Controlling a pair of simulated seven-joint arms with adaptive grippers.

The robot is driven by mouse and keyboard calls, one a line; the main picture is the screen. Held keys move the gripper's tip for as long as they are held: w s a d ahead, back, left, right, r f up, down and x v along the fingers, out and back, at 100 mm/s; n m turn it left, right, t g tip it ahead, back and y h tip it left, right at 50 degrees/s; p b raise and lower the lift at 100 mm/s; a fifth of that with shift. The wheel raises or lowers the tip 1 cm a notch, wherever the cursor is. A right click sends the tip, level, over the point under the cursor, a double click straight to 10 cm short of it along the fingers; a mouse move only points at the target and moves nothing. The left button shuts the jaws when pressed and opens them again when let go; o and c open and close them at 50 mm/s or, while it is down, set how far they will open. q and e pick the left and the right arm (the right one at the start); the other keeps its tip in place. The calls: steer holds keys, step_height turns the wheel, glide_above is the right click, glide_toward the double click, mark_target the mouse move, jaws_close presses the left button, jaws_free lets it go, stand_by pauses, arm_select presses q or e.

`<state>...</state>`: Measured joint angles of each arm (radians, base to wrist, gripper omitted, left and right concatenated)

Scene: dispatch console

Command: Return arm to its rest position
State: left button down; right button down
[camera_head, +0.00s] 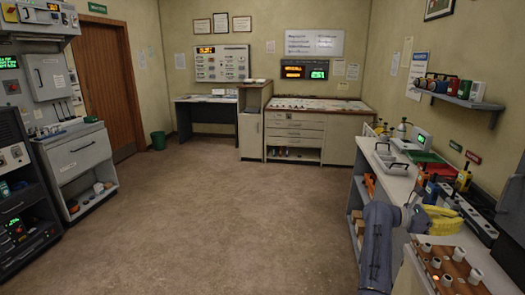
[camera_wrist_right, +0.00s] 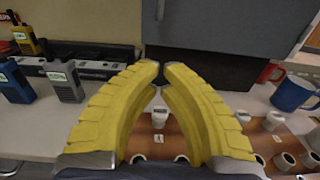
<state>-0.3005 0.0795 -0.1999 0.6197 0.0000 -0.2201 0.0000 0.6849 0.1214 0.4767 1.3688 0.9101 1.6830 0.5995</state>
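My right arm comes in at the lower right of the head view. Its yellow-fingered right gripper (camera_head: 443,219) is over the right-hand counter, just beyond a wooden board (camera_head: 471,281) with several light and dark pegs. In the right wrist view the two curved yellow fingers of my gripper (camera_wrist_right: 160,68) come together at their tips, with only a thin gap and nothing held. A white-topped peg on the board shows behind them through the opening. My left gripper is not in view.
Radios (camera_wrist_right: 65,82) stand at a charger strip left of the fingers in the wrist view; blue (camera_wrist_right: 292,93) and red mugs are at right. A grey-blue cabinet face (camera_wrist_right: 225,40) rises behind the fingers. The floor (camera_head: 220,220) in the room's middle is clear.

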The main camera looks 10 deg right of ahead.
mark_target(502, 225)
steer(key=x, duration=1.4)
steer(key=shift+w, duration=0.15)
